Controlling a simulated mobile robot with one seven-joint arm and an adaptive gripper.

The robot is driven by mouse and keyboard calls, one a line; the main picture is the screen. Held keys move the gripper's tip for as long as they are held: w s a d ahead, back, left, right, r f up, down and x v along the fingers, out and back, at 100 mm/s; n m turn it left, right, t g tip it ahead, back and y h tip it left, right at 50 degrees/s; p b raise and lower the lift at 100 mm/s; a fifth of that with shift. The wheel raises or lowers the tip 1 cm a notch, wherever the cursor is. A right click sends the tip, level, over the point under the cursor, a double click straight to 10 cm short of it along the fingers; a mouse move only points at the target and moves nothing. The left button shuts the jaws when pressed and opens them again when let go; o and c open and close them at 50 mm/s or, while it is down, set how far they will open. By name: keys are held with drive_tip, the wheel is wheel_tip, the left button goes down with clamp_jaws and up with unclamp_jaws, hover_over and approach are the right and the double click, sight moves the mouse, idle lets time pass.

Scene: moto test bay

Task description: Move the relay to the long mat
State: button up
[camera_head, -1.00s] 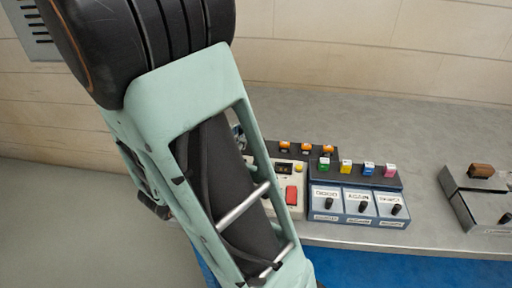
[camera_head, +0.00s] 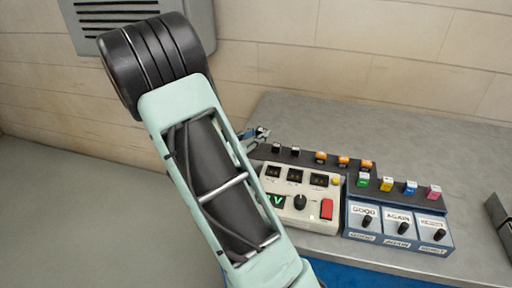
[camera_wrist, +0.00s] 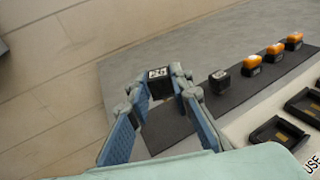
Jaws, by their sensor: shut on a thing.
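My gripper (camera_wrist: 163,88) is shut on a small black relay (camera_wrist: 159,75) with a white label on its top. The relay sits between the two fingertips over the far left end of the long dark mat (camera_wrist: 172,132); I cannot tell whether it touches the mat. In the head view, my gripper (camera_head: 261,134) is at the left end of the mat (camera_head: 308,160), partly hidden by my arm.
In front of the mat stands a cream control box (camera_head: 285,203) with dark slots, a knob and a red switch. To its right is a blue panel (camera_head: 395,238) with knobs, with several coloured blocks behind it. The grey table (camera_head: 400,140) behind the mat is clear.

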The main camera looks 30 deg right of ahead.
sight(255, 153)
drive_tip(key=w+f, duration=0.1)
drive_tip(key=f, duration=0.1)
drive_tip(key=w+f, duration=0.1)
drive_tip(key=shift+w+d+f, duration=0.15)
drive_tip(key=shift+w+d, duration=0.1)
drive_tip(key=shift+w, duration=0.05)
wheel_tip(255, 153, down, 3)
drive_tip(key=shift+b, duration=0.4)
